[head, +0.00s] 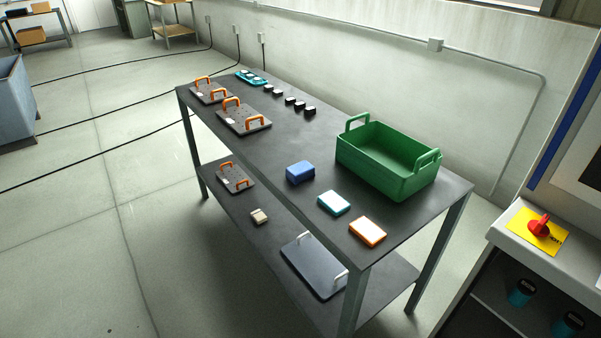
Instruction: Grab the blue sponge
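The blue sponge (300,172) is a small rectangular block lying on the dark tabletop, close to the table's front edge. It sits left of the green bin and apart from it. Nothing covers it in the head view. My gripper does not show in this view.
The dark table (300,130) also bears a green bin (372,177), a teal-and-white block (334,203) and an orange-and-white block (367,232). Plates with orange handles (244,122) and small black blocks (290,101) lie farther back. A lower shelf (262,240) holds more plates.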

